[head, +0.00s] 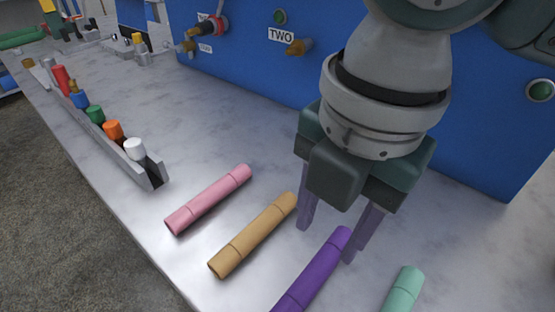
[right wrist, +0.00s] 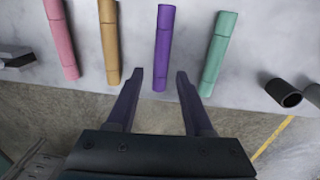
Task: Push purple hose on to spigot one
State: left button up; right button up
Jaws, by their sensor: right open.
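The purple hose (head: 314,272) lies on the grey bench in the head view, between the tan and mint hoses. It also shows in the right wrist view (right wrist: 164,45), just beyond my fingertips and in line with the gap between them. My right gripper (head: 328,240) is open and empty, above the bench at the purple hose's far end. Its fingers also show in the right wrist view (right wrist: 160,72). A brass spigot (head: 299,47) beside a label "TWO" sticks out of the blue panel. Another brass spigot (head: 187,46) is further left; its partly seen label is unreadable. My left gripper is not in view.
A pink hose (head: 209,199) and a tan hose (head: 253,235) lie left of the purple one, a mint hose (head: 402,292) right. A rack (head: 150,169) with several coloured caps runs along the bench's left edge.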

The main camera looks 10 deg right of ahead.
send_over(316, 271)
notch_tip(316, 271, down, 4)
jog(key=shift+s+f+b, duration=0.1)
jog(key=shift+f+b, duration=0.15)
jog(key=shift+b, duration=0.1)
notch_tip(316, 271, down, 5)
jog(key=shift+f+b, duration=0.15)
jog(key=shift+b, duration=0.45)
jog(key=shift+c, duration=0.2)
grip_shut()
